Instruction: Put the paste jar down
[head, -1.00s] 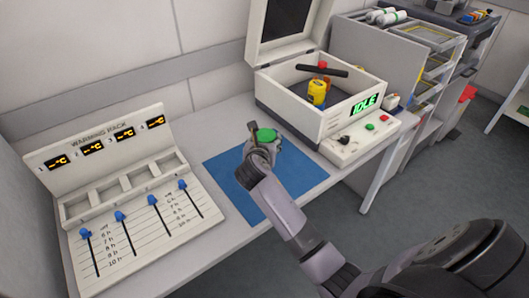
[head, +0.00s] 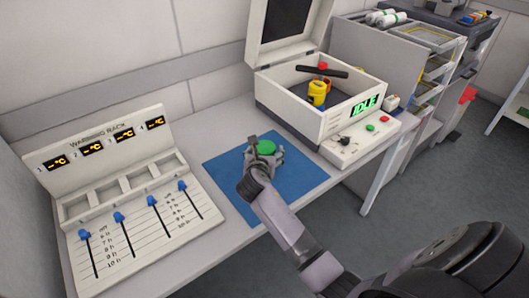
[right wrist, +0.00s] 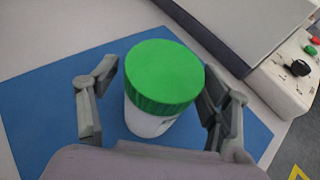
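The paste jar has a green lid (head: 266,147) and a white body (right wrist: 147,122). It stands on the blue mat (head: 301,179), and looks upright. My right gripper (head: 263,148) is around the jar with its fingers spread. In the right wrist view the jar is between the two fingers (right wrist: 160,80), with a clear gap on the left side. The right finger is close to the lid; whether it touches cannot be told. My left gripper is not in view.
A warming rack (head: 118,138) with empty slots and blue sliders stands at the left. An open-lidded machine (head: 292,110) reading IDLE, with a yellow part (head: 318,92) inside, stands behind the mat. Shelving (head: 385,62) is at the right. Mat space is free around the jar.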

